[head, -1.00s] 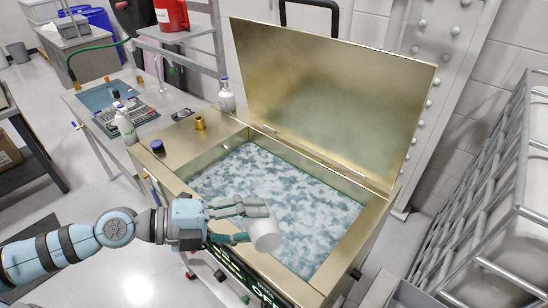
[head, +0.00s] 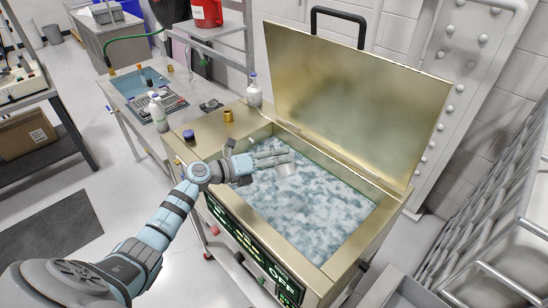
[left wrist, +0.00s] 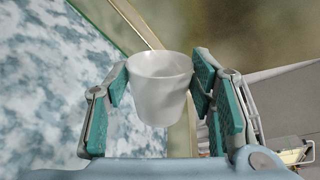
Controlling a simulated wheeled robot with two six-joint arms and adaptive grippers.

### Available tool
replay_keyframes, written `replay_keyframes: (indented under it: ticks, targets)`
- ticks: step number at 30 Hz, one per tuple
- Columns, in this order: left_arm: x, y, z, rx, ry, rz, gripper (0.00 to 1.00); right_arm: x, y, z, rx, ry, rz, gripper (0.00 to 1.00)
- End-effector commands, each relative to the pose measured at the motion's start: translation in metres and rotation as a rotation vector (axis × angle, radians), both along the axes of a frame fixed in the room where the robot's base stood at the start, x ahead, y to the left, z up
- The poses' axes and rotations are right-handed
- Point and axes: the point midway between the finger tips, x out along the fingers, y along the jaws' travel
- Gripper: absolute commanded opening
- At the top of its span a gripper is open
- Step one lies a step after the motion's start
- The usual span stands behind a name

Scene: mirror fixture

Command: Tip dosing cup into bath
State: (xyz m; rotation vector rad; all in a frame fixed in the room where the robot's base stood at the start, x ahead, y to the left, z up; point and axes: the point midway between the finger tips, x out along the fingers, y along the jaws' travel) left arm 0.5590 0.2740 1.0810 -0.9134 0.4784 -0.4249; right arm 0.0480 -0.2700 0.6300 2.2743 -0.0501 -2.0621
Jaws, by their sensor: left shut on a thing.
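A small white dosing cup (head: 286,168) is held over the left back part of the bath in the head view. My left gripper (head: 262,163) is shut on it; the left wrist view shows the cup (left wrist: 160,90) between the teal-padded fingers (left wrist: 160,76). The cup's inside and any contents are hidden. Its exact tilt is hard to tell. The bath (head: 320,215) is a brass-coloured tank with mottled blue-white contents; its lid (head: 350,100) stands open behind. My right gripper is not in view.
A purple-capped piece (head: 189,136) and a brass fitting (head: 228,116) sit on the tank's left deck. White bottles (head: 158,112) stand nearby. A lit panel (head: 245,245) is on the tank's front. A grey rack (head: 490,210) stands at right.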

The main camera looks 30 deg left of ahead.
Motion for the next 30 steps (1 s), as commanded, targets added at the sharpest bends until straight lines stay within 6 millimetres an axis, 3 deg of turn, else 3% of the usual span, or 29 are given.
replay_keyframes:
  ticks: [9, 30]
  targets:
    - [-0.005, -0.004, -0.007, 0.316, -0.275, 0.002, 0.39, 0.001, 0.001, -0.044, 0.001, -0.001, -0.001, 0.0]
    - [-0.011, -0.011, -0.006, 0.756, -0.659, 0.002, 0.39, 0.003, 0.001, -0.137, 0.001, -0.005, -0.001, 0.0]
